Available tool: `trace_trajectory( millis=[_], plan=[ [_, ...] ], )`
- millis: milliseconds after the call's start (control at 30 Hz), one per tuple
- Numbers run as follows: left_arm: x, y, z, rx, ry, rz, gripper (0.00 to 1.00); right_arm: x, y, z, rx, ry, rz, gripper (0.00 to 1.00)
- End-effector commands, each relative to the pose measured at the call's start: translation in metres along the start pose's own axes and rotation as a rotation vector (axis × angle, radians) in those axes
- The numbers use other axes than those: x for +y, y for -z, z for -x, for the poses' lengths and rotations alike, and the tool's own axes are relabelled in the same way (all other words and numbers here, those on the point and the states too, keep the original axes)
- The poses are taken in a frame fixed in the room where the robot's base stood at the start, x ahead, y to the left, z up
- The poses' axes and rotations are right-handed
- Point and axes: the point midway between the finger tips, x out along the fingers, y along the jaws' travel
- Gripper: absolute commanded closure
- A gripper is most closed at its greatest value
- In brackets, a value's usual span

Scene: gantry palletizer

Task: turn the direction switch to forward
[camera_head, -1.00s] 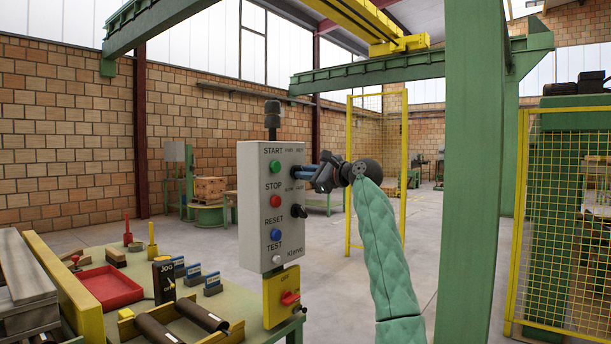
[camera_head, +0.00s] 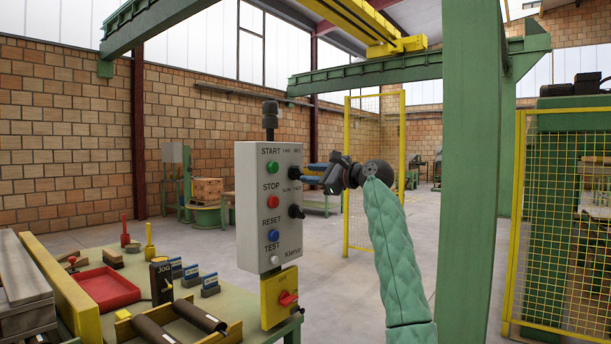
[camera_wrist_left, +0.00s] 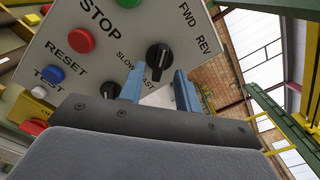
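The direction switch (camera_head: 293,172) is a black knob near the top of the grey control box (camera_head: 262,240), beside the FWD and REV lettering. In the left wrist view the knob (camera_wrist_left: 158,57) sits ahead of and roughly between the fingertips; I cannot tell which label it points to. My left gripper (camera_head: 308,172) is level with the knob, on its right in the head view. Its blue fingers (camera_wrist_left: 162,68) are spread open with nothing held, and seem just short of the knob. My right gripper is not in view.
A second black knob (camera_head: 296,211), labelled SLOW and FAST, is just below. Green (camera_head: 272,168), red (camera_head: 272,202), blue (camera_head: 273,235) and white buttons line the box. A yellow switch box (camera_head: 279,297) hangs beneath. A green post (camera_head: 469,180) stands right of my arm.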

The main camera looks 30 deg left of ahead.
Motion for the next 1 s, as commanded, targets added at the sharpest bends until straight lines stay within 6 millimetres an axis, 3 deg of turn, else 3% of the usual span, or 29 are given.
trace_trajectory(
  millis=[100,300,1000],
  plan=[
    [0.000,0.001,0.020,0.001,0.001,0.000,0.66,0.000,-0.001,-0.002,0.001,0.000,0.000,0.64],
    [0.000,0.001,0.042,0.001,0.000,0.000,0.66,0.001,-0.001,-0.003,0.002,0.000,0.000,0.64],
    [-0.001,0.000,0.044,-0.002,0.005,-0.061,0.66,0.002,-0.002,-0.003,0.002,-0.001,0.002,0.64]
  ],
)
